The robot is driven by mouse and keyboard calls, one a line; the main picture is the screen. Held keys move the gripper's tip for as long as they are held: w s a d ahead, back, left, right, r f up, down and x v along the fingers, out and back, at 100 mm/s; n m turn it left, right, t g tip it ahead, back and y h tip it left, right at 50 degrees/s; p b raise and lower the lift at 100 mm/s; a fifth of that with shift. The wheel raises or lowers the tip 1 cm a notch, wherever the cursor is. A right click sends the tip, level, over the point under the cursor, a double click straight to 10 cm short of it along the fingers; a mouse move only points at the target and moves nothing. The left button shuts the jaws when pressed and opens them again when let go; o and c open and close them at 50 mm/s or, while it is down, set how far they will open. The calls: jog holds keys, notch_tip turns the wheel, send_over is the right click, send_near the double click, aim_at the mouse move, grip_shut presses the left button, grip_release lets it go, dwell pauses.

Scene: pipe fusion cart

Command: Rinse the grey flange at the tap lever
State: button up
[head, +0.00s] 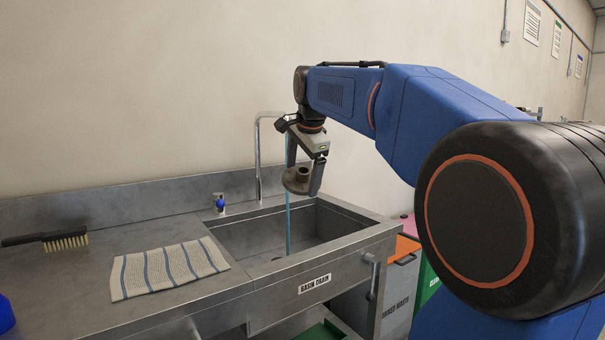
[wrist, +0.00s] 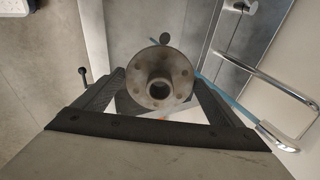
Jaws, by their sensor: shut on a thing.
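The grey flange (head: 297,181) is a round disc with a raised hub, held above the sink basin (head: 346,226). My gripper (head: 303,178) is shut on it. In the wrist view the flange (wrist: 160,77) sits between the two dark fingers, with its hub and bolt holes facing the camera. A thin blue water stream (head: 288,228) runs down into the basin close to the flange. In the wrist view the stream (wrist: 240,108) passes at the flange's right edge; I cannot tell whether it touches. The tap spout (head: 257,160) arches behind my gripper. The blue tap lever (head: 220,203) stands left of it.
A striped cloth (head: 168,269) and a brush (head: 48,239) lie on the steel counter left of the basin. A handle (head: 371,273) sticks out at the basin's front right. Bins (head: 401,280) stand on the right. The wall is close behind the tap.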

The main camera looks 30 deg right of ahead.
jog(key=w+d+f, duration=0.2)
jog(key=w+d, duration=0.2)
jog(key=w, duration=0.7)
jog(key=shift+w+f, duration=0.15)
dwell(0.5)
dwell(0.4)
jog(key=shift+d, duration=0.1)
jog(key=shift+s+d, duration=0.2)
jog(key=shift+d, duration=0.15)
dwell(0.3)
jog(key=shift+a, duration=0.15)
jog(key=shift+w+a, duration=0.2)
jog(key=shift+a, duration=0.15)
jog(key=shift+d, duration=0.15)
